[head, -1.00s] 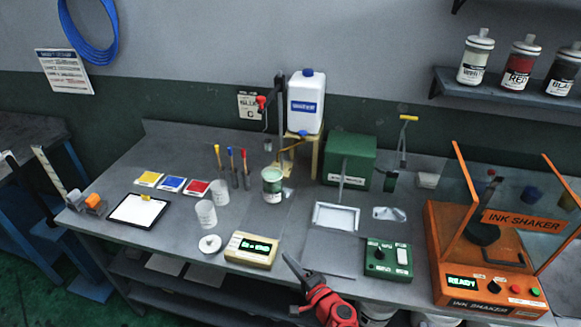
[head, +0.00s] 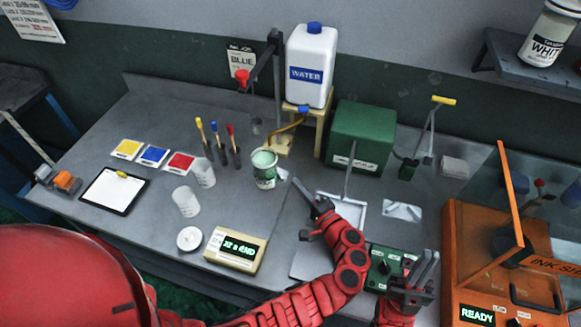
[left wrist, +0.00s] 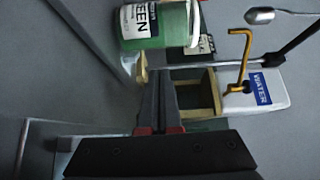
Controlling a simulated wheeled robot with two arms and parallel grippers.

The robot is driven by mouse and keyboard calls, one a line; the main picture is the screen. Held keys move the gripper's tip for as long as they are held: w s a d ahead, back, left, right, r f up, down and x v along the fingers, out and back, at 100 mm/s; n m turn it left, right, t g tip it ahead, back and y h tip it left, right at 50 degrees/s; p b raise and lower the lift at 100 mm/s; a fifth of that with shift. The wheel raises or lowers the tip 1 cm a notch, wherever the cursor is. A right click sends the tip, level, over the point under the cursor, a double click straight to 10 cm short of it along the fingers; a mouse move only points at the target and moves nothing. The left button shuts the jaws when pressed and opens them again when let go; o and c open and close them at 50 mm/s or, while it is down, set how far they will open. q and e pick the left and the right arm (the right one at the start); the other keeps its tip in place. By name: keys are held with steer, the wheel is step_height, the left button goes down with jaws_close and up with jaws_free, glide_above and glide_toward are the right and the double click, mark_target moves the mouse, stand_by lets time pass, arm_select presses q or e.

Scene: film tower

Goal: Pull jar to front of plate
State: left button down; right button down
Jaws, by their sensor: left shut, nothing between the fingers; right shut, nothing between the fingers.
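The jar (head: 264,172) has a pale green open top and a green and white label. It stands upright on the grey bench, left of centre. The left wrist view shows it large at the top (left wrist: 160,30), with "EN" on its label. My left gripper (head: 309,189) is shut and empty, to the right of the jar and apart from it. Its fingers (left wrist: 162,100) lie side by side in the left wrist view.
The water jug (head: 310,70) stands on a wooden stand behind the jar. White cups (head: 186,203), a display box (head: 235,249) and brushes (head: 219,150) are left of it. The green control box (head: 385,268) and orange ink shaker (head: 495,240) are at the right.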

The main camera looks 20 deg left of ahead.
mark_target(265, 169)
arm_select(q)
steer(key=p+x, duration=0.2)
steer(key=x, duration=0.6)
steer(key=shift+a+r, duration=0.1)
steer(key=shift+w+a, duration=0.4)
steer(key=shift+a, duration=0.1)
steer(key=shift+s, duration=0.1)
